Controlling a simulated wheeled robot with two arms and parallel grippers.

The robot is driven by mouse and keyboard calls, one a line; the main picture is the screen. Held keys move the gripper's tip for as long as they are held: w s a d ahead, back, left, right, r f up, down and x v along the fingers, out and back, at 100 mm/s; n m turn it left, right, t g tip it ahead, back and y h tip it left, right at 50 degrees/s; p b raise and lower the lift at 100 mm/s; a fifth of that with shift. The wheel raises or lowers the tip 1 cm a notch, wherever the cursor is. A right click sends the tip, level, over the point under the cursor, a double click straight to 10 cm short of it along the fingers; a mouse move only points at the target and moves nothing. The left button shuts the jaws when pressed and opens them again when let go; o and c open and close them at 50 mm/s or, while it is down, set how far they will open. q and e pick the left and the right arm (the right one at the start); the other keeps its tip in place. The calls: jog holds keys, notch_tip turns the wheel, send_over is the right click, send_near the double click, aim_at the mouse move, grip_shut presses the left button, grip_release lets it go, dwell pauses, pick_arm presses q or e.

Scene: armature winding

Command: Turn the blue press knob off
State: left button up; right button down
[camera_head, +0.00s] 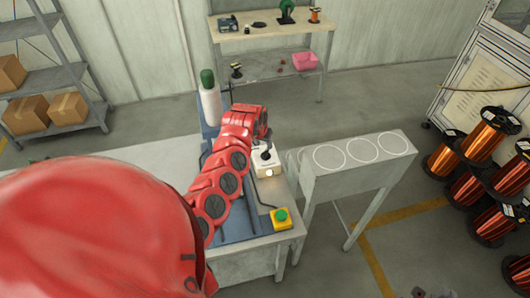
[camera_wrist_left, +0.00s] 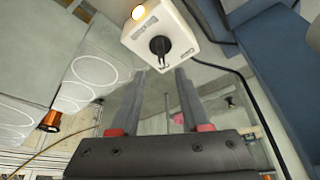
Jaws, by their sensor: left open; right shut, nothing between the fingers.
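The knob (camera_wrist_left: 160,46) is black and sits on the face of a white control box (camera_wrist_left: 180,28) with a lit lamp (camera_wrist_left: 138,13). The box also shows in the head view (camera_head: 267,168), on the table beside the blue press (camera_head: 210,105). My left gripper (camera_head: 265,153) is over the box. In the left wrist view the gripper (camera_wrist_left: 158,78) has its two fingers apart, pointing toward the knob, with nothing between them. The fingertips appear just short of the knob; contact cannot be told. Only a sliver of my right gripper (camera_head: 430,293) shows at the bottom edge, away from the table.
A yellow box with a green button (camera_head: 281,216) stands at the table's front corner. A grey stand with white circles (camera_head: 345,160) is to the right. Copper spools (camera_head: 480,140) are stacked at far right. A cable (camera_wrist_left: 225,68) runs by the white box.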

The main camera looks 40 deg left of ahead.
aim_at(265, 152)
pick_arm(q)
jog(key=shift+a+f+b, duration=0.2)
jog(key=shift+f+b, duration=0.45)
jog(key=shift+f, duration=0.6)
jog(key=x, duration=0.4)
jog(key=shift+w+f, duration=0.1)
jog(key=shift+w, duration=0.1)
jog(key=shift+w+f, duration=0.15)
jog(key=shift+f, duration=0.2)
jog(key=shift+c, duration=0.3)
grip_shut()
